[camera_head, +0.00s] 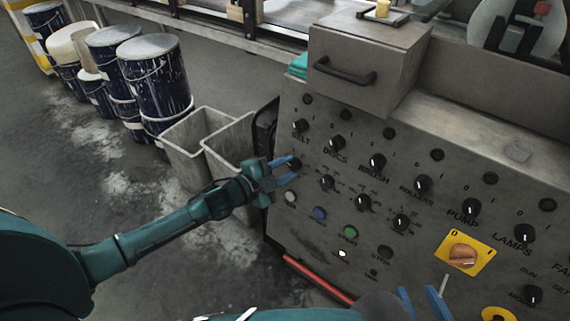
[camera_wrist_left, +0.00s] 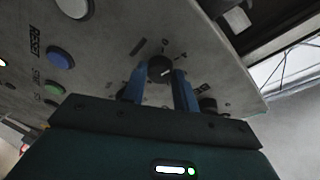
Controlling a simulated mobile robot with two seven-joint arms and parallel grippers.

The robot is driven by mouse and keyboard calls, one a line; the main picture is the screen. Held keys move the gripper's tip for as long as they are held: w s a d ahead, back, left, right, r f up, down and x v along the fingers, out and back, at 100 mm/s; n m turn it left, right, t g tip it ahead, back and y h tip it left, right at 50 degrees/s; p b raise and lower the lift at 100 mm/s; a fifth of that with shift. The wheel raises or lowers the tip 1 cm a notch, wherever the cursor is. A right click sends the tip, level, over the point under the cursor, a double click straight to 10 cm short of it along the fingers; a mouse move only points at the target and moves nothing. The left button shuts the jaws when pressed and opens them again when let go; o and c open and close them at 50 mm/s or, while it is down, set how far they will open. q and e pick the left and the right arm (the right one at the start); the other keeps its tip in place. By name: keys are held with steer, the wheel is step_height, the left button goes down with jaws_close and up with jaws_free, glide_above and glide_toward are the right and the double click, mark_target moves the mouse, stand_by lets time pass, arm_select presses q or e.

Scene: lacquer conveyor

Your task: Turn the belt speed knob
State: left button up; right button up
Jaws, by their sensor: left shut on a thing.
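A grey control panel (camera_head: 318,230) carries rows of black knobs. In the head view my left gripper (camera_head: 289,166) reaches the panel's left edge. Its blue fingers are closed on the small dark knob (camera_head: 295,163) in the second row, below the BELT label. In the left wrist view this round black knob (camera_wrist_left: 160,69) with a pale mark sits between the fingertips of my left gripper (camera_wrist_left: 160,75). Its own label is too small to read. Another knob (camera_head: 300,126) stands above the BELT label. My right gripper (camera_head: 419,291) is at the bottom, its blue fingers apart and empty.
Several knobs continue to the right, with a yellow-plated switch (camera_head: 464,253). A blue button (camera_head: 319,213) and a green button (camera_head: 350,232) sit lower. A drawer-like box (camera_head: 365,60) juts out above. Grey bins (camera_head: 195,135) and paint drums (camera_head: 155,75) stand at left.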

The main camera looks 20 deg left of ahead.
arm_select(q)
steer(key=shift+m, duration=0.5)
arm_select(e)
steer(key=shift+d+r, duration=0.15)
steer(key=shift+r, duration=0.3)
steer(key=shift+s, duration=0.15)
arm_select(q)
steer(key=o, duration=1)
steer(key=shift+s+a+p, duration=0.15)
steer(key=shift+s+p, duration=0.05)
steer(key=shift+p, duration=0.1)
steer(key=p+v, duration=0.1)
steer(key=v, duration=1.1)
steer(key=shift+s+a+r+p, duration=0.2)
steer(key=shift+s+p, duration=0.05)
steer(key=shift+p, duration=0.05)
arm_select(e)
steer(key=shift+s+d+r+m+t+h, duration=0.15)
steer(key=shift+d+r+m, duration=0.1)
steer(key=shift+r, duration=0.25)
steer(key=shift+s+d+r+m+t+h, duration=0.15)
steer(key=shift+d+r+m, duration=0.1)
steer(key=shift+r, duration=0.25)
steer(key=shift+w+a, duration=0.1)
